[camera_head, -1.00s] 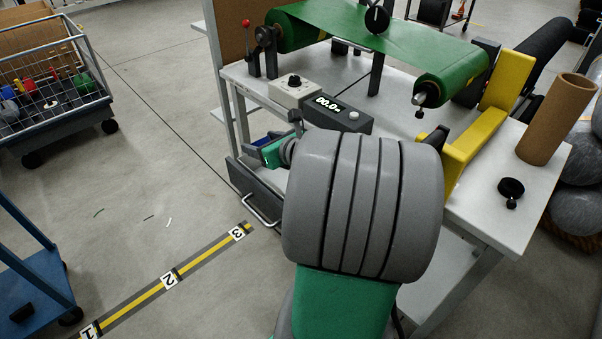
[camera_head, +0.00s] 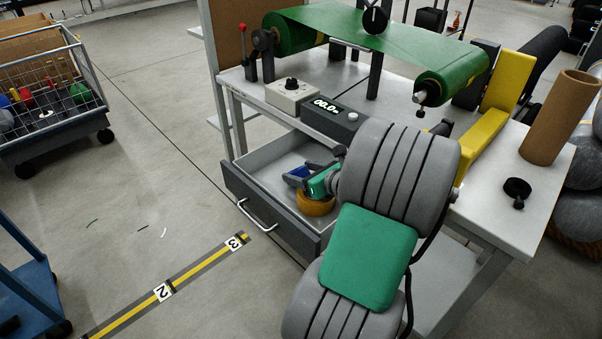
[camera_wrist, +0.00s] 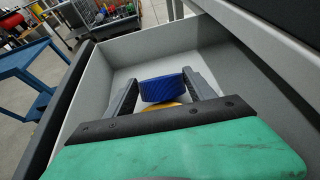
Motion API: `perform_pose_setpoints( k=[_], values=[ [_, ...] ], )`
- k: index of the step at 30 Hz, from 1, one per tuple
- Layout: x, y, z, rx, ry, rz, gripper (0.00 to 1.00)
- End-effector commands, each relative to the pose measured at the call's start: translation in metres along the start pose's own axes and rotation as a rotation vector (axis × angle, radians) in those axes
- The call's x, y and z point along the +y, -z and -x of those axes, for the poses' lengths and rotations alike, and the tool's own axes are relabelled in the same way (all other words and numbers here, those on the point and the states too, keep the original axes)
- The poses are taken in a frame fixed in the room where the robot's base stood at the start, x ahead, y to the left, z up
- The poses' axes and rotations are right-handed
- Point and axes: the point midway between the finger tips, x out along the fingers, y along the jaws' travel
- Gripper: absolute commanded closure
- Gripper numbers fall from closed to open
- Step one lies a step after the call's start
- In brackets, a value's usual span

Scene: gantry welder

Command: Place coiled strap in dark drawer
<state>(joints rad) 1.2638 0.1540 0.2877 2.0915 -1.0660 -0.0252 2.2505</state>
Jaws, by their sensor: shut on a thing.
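The coiled strap (camera_wrist: 162,89) is blue and sits between the two fingers of my gripper (camera_wrist: 160,82) in the wrist view. My gripper (camera_head: 297,173) is shut on it, over the open drawer's interior in the head view, where a little blue of the strap (camera_head: 299,172) shows. The drawer (camera_head: 250,203) has a dark front with a metal handle and light grey inner walls; it is pulled out beneath the workbench. The gap between strap and drawer floor is hard to judge.
An orange-yellow ring-shaped roll (camera_head: 317,204) lies in the drawer just below my gripper, partly hidden in the wrist view. The bench top (camera_head: 500,205) overhangs the drawer's back. Control boxes (camera_head: 335,122) stand on it. A wire cart (camera_head: 60,135) stands at left.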

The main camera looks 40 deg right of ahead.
Motion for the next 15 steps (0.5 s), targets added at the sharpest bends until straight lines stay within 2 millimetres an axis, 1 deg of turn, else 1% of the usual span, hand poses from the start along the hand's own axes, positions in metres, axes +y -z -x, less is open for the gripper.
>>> perform_pose_setpoints(
  k=[4, 5, 12, 15],
  values=[
    [-0.0001, 0.0027, -0.0013, -0.001, 0.000, -0.001, 0.92],
    [0.0000, 0.0030, -0.0014, 0.000, 0.000, -0.001, 0.34],
    [0.0001, 0.0030, -0.0014, 0.000, 0.000, -0.001, 0.15],
    [0.0001, 0.0030, -0.0014, 0.000, 0.000, -0.001, 0.15]
  ],
)
